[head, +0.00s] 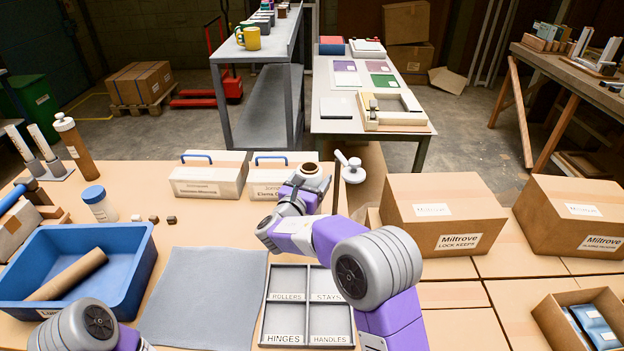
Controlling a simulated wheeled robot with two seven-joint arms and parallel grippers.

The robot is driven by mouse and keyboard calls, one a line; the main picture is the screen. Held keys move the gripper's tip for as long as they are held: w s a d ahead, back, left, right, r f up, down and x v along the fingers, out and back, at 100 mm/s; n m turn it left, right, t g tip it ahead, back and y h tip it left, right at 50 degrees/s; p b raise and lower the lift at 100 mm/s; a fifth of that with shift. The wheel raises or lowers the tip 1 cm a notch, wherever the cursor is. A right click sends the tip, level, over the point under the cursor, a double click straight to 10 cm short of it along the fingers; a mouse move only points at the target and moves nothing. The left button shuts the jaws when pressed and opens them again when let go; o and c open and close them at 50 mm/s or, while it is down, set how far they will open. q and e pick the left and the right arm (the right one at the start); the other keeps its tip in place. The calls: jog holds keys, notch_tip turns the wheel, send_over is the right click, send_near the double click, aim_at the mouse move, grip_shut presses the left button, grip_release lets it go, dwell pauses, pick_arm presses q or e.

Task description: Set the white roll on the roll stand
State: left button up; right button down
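My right gripper (297,196) is over the far edge of the table, seen from behind and partly hidden by its own wrist. A short round piece with a pale rim and a brown, dark-centred top (312,171) is at its far end; it may be the white roll. I cannot see the fingers' grip on it. A small white fixture with rounded knobs (351,168) is just right of it, apart from it. I cannot tell whether this is the roll stand. My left arm shows at the bottom left, but its gripper is out of view.
Two labelled cases (208,181) with blue handles stand behind the grey mat (205,292). A compartment tray (308,308) lies below my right arm. Cardboard boxes (441,214) fill the right. A blue bin (128,262) holds a brown tube (68,276). Tilted white tubes (43,142) stand far left.

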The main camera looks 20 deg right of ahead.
jog(key=shift+f+b, duration=0.45)
jog(key=shift+f, duration=0.05)
jog(key=shift+c, duration=1.1)
grip_release()
jog(key=shift+f, duration=0.2)
jog(key=b+v, duration=0.1)
jog(key=v, duration=1)
